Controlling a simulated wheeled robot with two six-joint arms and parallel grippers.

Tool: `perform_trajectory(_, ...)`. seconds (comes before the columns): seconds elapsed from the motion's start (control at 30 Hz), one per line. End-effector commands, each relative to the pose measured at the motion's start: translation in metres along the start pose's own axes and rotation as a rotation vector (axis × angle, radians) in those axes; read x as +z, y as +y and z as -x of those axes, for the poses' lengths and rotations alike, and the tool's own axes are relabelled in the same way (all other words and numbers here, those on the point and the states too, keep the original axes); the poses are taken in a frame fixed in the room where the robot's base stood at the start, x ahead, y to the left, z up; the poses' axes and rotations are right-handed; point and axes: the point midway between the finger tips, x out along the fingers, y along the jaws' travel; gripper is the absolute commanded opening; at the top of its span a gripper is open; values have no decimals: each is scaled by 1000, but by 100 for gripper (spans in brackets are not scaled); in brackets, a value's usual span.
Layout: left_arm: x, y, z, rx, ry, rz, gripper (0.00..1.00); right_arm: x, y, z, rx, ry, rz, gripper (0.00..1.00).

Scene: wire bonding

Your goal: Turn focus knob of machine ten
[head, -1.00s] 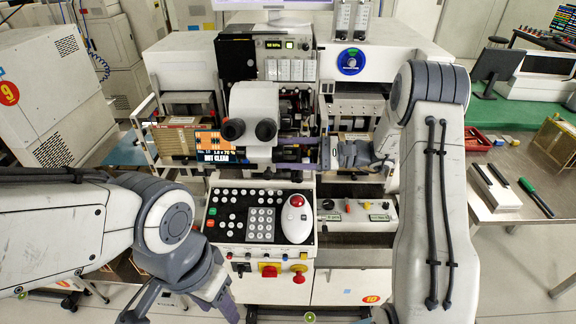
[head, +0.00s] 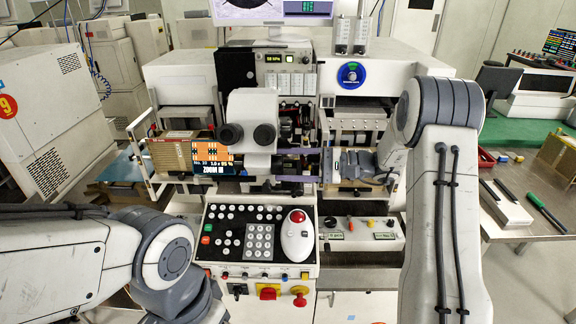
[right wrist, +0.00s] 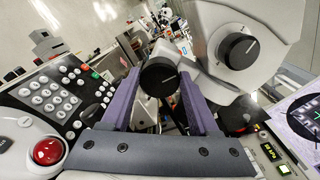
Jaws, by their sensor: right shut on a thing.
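Machine ten (head: 262,240) stands in front of me, with a white microscope head (head: 255,105) and two black eyepieces. My right gripper (head: 282,163) reaches in from the right, its purple fingers at the microscope's side. In the right wrist view, the fingers of my right gripper (right wrist: 160,82) are on both sides of a black round knob (right wrist: 160,76) and shut on it. The head view does not show the knob clearly. My left gripper's fingers are below the head view.
The control panel (head: 226,262) with buttons and a white trackball unit (head: 297,235) lies below the microscope. A cardboard box (head: 172,155) stands left of the display. A side table (head: 500,235) with a white block and a green pen is at right.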

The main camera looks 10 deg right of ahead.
Motion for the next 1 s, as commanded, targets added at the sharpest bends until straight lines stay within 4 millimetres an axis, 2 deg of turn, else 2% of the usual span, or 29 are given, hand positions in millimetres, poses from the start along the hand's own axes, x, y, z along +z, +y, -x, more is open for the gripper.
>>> perform_trajectory(0.07, 0, 0, 0, 0, 0, 0, 50, 0, 0, 0, 1, 0, -1, 6)
perform_trajectory(0.1, 0, 0, 0, 0, 0, 0, 50, 0, 0, 0, 1, 0, -1, 69)
perform_trajectory(0.17, 0, 0, 0, 0, 0, 0, 50, 0, 0, 0, 1, 0, -1, 91)
perform_trajectory(0.57, 0, 0, -2, 0, 0, 0, 50, -1, 1, 6, 0, 1, -1, 91)
perform_trajectory(0.67, 0, 0, -7, 0, 0, 0, 50, -2, 1, 19, -3, 3, 1, 91)
perform_trajectory(1.0, 1, -2, -24, 0, 0, 0, 50, -2, 2, 85, 0, 3, 1, 91)
